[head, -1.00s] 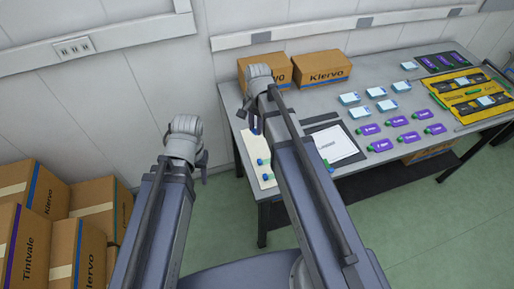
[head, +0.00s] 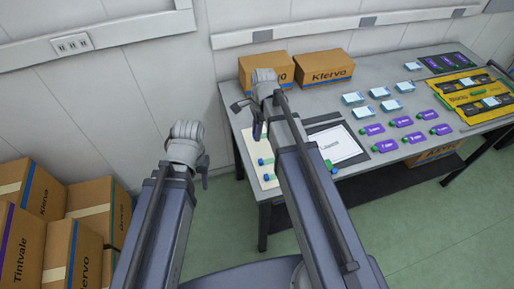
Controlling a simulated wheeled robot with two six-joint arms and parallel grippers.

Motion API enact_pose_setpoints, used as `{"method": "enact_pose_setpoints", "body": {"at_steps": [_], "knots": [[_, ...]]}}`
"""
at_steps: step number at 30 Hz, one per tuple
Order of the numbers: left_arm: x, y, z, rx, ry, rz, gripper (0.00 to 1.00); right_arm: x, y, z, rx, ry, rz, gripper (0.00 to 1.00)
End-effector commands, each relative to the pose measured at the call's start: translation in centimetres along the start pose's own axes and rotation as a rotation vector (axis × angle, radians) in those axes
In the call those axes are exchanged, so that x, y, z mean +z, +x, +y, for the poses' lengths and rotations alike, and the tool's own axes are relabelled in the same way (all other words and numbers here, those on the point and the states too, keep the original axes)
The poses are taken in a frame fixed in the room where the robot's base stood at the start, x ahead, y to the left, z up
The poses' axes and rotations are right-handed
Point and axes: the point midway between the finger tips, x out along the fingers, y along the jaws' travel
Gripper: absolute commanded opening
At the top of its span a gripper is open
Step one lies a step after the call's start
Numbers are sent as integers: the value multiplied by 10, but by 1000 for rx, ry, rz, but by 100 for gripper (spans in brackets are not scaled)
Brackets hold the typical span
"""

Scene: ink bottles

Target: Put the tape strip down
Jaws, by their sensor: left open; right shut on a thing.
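My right gripper (head: 250,118) is over the left end of the table (head: 290,106), above a cream sheet (head: 246,150). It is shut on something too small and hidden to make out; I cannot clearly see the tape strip. My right arm covers part of the sheet. Small items with green and blue ends (head: 266,162) lie on the sheet beside the arm. My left gripper (head: 204,176) is open and empty, off the table's left side over the floor.
Two cardboard boxes (head: 325,67) stand at the table's back. A white labelled sheet on a dark mat (head: 338,146), several purple bottles (head: 380,145), pale blue boxes (head: 379,92) and a yellow tray (head: 462,105) fill the right. Stacked cartons (head: 93,192) stand lower left.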

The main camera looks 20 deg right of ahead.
Motion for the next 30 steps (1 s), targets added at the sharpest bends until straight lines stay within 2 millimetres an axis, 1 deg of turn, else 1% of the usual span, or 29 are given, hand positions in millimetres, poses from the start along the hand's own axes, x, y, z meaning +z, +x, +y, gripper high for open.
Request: {"method": "enact_pose_setpoints", "body": {"at_steps": [1, 3, 5, 11, 14, 21, 30], "knots": [[-1, 17, 2, 0, 0, 0, 50, -2, 17, 0, 0, -1, 0, 4], [-1, 24, 2, 0, 0, 0, 50, -2, 24, 0, 0, -1, 0, 4], [-2, 27, 2, 0, 0, 0, 50, -2, 27, 0, 0, -1, 0, 4], [-2, 26, 3, 0, 0, 0, 50, -2, 27, 0, 0, -1, 0, 4], [-2, 35, 3, 0, 0, 0, 50, -3, 35, 0, 0, -1, 0, 4], [-4, 63, 6, 0, 0, 0, 50, -6, 63, 0, 0, -1, 0, 4], [-4, 62, 6, 0, 0, 0, 50, -6, 62, 0, 0, -1, 0, 4]]}}
